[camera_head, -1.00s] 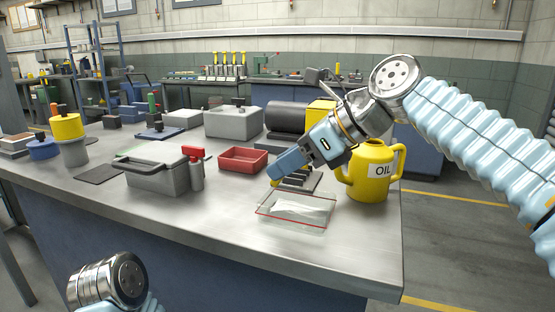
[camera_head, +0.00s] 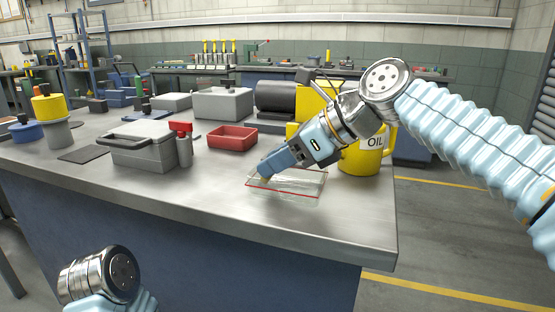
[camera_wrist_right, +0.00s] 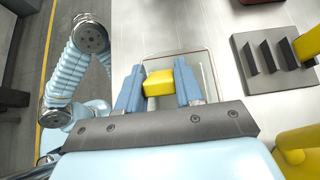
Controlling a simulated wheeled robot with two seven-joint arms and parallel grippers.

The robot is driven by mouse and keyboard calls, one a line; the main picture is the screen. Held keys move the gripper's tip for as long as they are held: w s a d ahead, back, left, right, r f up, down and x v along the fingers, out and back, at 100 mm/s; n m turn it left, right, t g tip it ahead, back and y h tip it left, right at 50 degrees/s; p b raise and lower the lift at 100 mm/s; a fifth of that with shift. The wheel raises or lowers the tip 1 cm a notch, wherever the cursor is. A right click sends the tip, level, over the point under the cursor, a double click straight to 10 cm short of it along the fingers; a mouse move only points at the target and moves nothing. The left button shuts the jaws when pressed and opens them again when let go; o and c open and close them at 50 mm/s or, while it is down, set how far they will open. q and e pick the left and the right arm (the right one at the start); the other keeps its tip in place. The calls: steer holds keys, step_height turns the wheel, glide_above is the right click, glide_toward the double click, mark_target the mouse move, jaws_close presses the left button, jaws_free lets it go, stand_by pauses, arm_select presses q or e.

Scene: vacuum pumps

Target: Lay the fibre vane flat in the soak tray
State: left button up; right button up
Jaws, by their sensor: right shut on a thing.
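The soak tray (camera_head: 310,194) is a shallow clear tray with a thin red line around its rim, near the front right of the bench. It also shows behind the fingers in the right wrist view (camera_wrist_right: 207,72). My right gripper (camera_head: 264,176) points down at the tray's left end. In the right wrist view its blue fingers (camera_wrist_right: 159,88) are shut on a yellow block-like piece (camera_wrist_right: 158,83), which I take to be the fibre vane. Its lower part is hidden, so I cannot tell if it touches the tray. My left gripper is out of view; only my left arm shows.
A yellow oil can (camera_head: 365,160) stands right of the tray, partly behind my right arm. A dark finned block (camera_wrist_right: 268,60) lies beside the tray. A red tray (camera_head: 232,138), a grey toolbox (camera_head: 137,150) and a red-topped bottle (camera_head: 184,150) stand left. The bench front is clear.

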step_height(320, 180, down, 2)
steer(key=shift+f, duration=0.1)
steer(key=o, duration=1.1)
steer(key=shift+w+f, duration=0.1)
steer(key=a+r+p+v, duration=0.1)
steer(key=p+v, duration=0.1)
steer(key=v, duration=1.3)
steer(key=shift+d+r, duration=0.2)
steer(key=shift+w, duration=0.1)
